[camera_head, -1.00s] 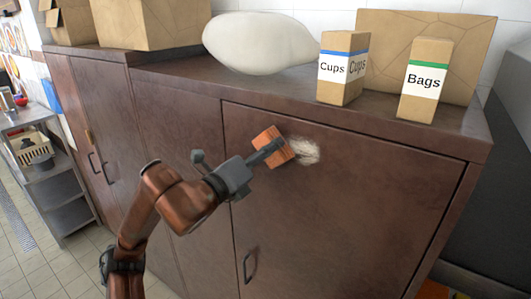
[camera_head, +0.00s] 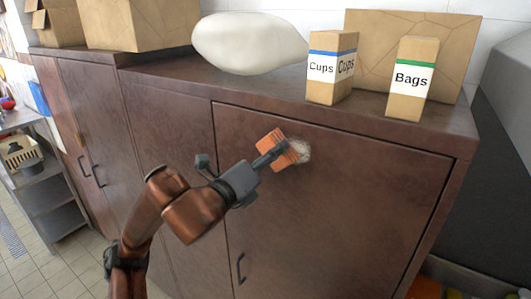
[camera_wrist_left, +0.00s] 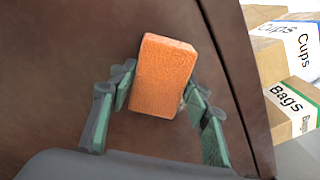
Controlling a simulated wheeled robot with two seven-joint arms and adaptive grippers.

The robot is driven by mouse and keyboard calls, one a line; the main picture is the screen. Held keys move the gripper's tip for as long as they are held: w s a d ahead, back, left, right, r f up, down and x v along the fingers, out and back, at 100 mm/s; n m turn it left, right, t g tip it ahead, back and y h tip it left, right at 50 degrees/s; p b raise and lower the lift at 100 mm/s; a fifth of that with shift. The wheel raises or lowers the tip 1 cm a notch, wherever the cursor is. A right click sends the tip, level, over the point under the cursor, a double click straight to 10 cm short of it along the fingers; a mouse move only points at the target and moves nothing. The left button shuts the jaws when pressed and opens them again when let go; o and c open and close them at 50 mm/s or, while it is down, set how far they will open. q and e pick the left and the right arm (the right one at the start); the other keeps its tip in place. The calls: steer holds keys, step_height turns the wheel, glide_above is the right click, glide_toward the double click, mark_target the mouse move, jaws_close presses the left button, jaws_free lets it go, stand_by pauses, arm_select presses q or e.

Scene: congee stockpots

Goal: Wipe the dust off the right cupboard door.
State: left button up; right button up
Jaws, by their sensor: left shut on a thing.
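The right cupboard door (camera_head: 335,215) is brown with a dark handle (camera_head: 240,268) low on its left side. A pale dust patch (camera_head: 304,151) lies near its top edge, left of the middle. My left gripper (camera_head: 266,158) is shut on an orange sponge (camera_head: 275,146) in front of the door. The sponge overlaps the left part of the dust patch; contact with the door cannot be told for certain. In the left wrist view the sponge (camera_wrist_left: 163,75) sits between the green-grey fingers and hides the door behind it. My right gripper is not in view.
On the cupboard top (camera_head: 180,72) stand a white sack (camera_head: 248,43), a Cups box (camera_head: 331,85), a Bags box (camera_head: 410,100) and larger cartons (camera_head: 140,22). A grey shelf cart (camera_head: 50,190) stands at the left. The space before the door's lower right is clear.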

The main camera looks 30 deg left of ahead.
mark_target(284, 158)
arm_select(q)
steer(key=shift+d, duration=1.85)
steer(key=shift+s+d, duration=0.15)
steer(key=shift+d, duration=1.15)
steer(key=shift+d+b, duration=0.3)
steer(key=shift+d, duration=0.3)
steer(key=shift+a+f+b, duration=0.1)
steer(key=shift+b, duration=0.5)
steer(key=shift+a+b, duration=1.05)
steer(key=shift+a, duration=0.1)
steer(key=shift+a+b, duration=0.5)
steer(key=shift+a, duration=0.3)
